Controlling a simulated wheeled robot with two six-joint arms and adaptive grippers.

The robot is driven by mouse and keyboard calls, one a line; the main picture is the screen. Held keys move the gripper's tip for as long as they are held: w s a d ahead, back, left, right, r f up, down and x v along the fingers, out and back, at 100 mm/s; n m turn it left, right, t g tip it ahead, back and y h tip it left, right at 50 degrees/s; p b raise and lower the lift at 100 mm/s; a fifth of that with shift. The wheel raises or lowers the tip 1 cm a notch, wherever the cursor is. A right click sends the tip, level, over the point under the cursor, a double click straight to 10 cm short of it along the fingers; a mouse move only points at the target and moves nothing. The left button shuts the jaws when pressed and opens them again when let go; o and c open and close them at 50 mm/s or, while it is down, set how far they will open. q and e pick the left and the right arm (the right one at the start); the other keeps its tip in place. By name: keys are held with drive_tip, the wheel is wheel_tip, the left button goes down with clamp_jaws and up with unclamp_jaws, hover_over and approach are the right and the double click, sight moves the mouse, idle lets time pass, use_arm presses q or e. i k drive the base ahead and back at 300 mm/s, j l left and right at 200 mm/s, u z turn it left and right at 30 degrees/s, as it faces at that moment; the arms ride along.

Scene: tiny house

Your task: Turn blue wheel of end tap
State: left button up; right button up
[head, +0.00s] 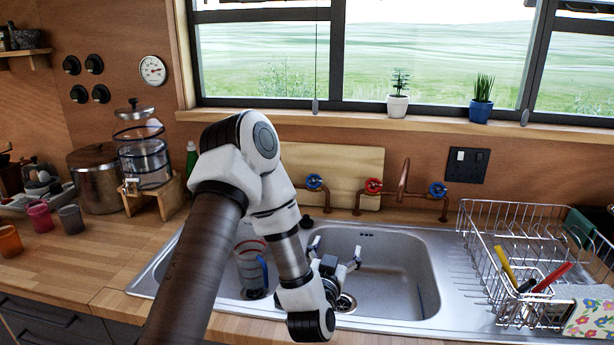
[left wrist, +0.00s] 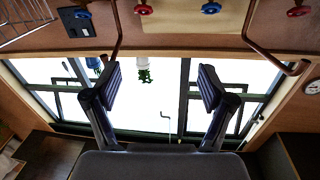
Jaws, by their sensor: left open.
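A blue wheel (head: 438,188) sits at the right end of the copper tap pipes on the wall behind the sink. A red wheel (head: 373,185) and another blue wheel (head: 313,181) are left of it. My left gripper (head: 336,249) is over the sink basin, in front of and below the wheels, touching none. In the left wrist view, its two fingers (left wrist: 161,86) are spread and empty. That view is upside down and shows a blue wheel (left wrist: 211,8) between two red wheels (left wrist: 143,9) at its top edge. My right gripper is out of view.
A copper spout (head: 403,180) stands between the red and right blue wheels. A wire dish rack (head: 480,225) is right of the sink (head: 415,275). A clear jug (head: 250,268) stands behind my arm. Potted plants (head: 397,105) line the sill.

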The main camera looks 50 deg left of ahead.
sight(313, 182)
drive_tip(key=i+j, duration=0.1)
drive_tip(key=j, duration=0.2)
drive_tip(key=i+j, duration=0.1)
drive_tip(key=j, duration=0.25)
drive_tip(key=i+j, duration=0.1)
drive_tip(key=j, duration=0.2)
drive_tip(key=i+j, duration=0.15)
drive_tip(key=j, duration=0.15)
